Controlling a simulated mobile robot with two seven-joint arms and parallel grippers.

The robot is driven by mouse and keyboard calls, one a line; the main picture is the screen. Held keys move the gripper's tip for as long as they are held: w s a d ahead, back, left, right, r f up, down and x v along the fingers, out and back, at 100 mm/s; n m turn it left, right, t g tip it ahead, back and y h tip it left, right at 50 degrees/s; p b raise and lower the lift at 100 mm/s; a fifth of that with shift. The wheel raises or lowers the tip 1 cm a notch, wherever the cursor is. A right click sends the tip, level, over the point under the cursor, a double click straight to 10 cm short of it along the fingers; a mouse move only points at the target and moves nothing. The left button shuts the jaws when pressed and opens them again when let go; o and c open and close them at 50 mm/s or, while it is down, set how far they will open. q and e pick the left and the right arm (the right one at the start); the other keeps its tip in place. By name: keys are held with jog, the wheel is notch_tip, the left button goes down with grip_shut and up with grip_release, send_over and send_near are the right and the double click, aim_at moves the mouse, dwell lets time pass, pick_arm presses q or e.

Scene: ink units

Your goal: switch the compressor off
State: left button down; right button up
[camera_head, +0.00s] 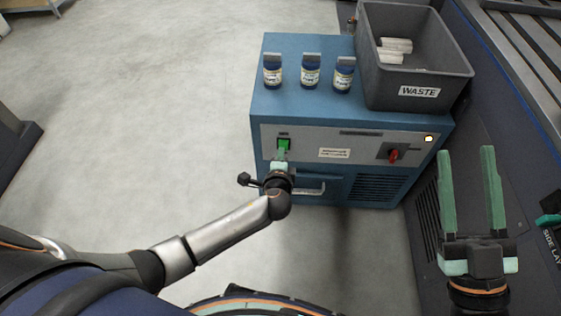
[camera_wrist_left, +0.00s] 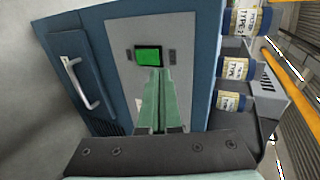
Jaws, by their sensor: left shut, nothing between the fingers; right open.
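The compressor (camera_head: 270,108) is a blue cabinet with a light grey front panel. A green switch (camera_head: 284,143) sits at the panel's left; it also shows lit green in the left wrist view (camera_wrist_left: 148,57). A red knob (camera_head: 393,155) is at the panel's right, with a small lit amber lamp (camera_head: 429,138) above it. My left gripper (camera_head: 282,155) is shut and empty, its fingertips just in front of the green switch; I cannot tell if they touch it. In the left wrist view its fingers (camera_wrist_left: 155,75) point at the switch's lower edge. My right gripper (camera_head: 468,152) is open and empty, right of the compressor.
Several things stand on the compressor: three blue jars (camera_head: 310,76) and a grey WASTE bin (camera_head: 371,88) with white pieces inside. A silver handle (camera_head: 312,190) is below the panel. A dark machine (camera_head: 520,110) borders the right. Floor at left is clear.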

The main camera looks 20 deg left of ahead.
pick_arm(q)
jog(key=r+p+v, duration=0.1)
jog(key=p+v, duration=0.1)
jog(key=v, duration=0.5)
jog(key=shift+w+r+p, duration=0.3)
pick_arm(e)
notch_tip(320, 180, down, 16)
jog(key=w+d+m+g+h, duration=0.1)
jog(key=w+m+g+h, duration=0.2)
jog(key=m+g+h, duration=0.1)
jog(key=shift+r+m+g+h, duration=0.2)
jog(key=shift+m+g+h, duration=0.1)
jog(key=shift+g+h, duration=0.5)
pick_arm(q)
jog(key=shift+a, duration=0.1)
pick_arm(e)
jog(key=shift+d, duration=0.1)
